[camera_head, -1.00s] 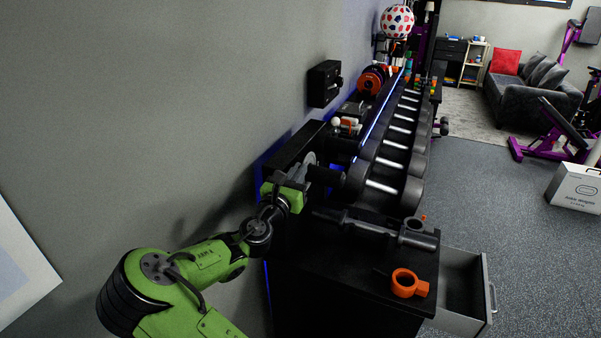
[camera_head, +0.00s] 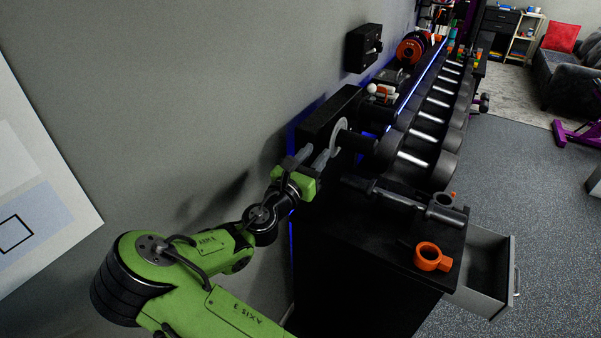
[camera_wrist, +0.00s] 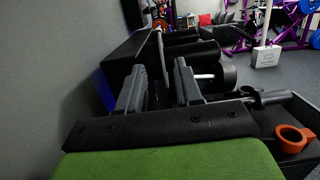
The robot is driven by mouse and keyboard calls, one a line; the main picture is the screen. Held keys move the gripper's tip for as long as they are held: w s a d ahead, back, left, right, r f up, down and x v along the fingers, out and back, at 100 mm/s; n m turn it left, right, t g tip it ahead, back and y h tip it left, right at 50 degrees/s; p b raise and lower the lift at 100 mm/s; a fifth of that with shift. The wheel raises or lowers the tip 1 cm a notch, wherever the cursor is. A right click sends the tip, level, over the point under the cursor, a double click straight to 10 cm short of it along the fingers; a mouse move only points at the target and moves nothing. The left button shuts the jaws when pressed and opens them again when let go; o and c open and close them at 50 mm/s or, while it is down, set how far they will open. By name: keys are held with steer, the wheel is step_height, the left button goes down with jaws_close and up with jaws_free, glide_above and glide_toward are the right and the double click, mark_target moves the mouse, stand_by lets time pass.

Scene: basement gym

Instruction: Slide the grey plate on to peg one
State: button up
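The grey plate (camera_head: 340,133) stands upright, a thin disc seen at a slant beside a black block (camera_head: 331,112) along the wall. A black peg-like cylinder (camera_head: 361,143) sticks out from the plate's right side, and the plate appears to be around it. In the wrist view the plate (camera_wrist: 161,52) shows nearly edge-on, beyond my fingertips. My gripper (camera_head: 314,158) is near and to the left of the plate, fingers apart and empty. The wrist view shows a clear gap between the fingers (camera_wrist: 160,88). Any peg number cannot be read.
A row of dumbbells (camera_head: 427,138) runs along the rack. A black bar-like handle (camera_head: 400,198) and an orange ring (camera_head: 431,257) lie on the black cabinet top. A drawer (camera_head: 487,270) stands open at right. The wall is close on the left.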

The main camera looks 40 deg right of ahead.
steer(key=v, duration=0.8)
stand_by(0.5)
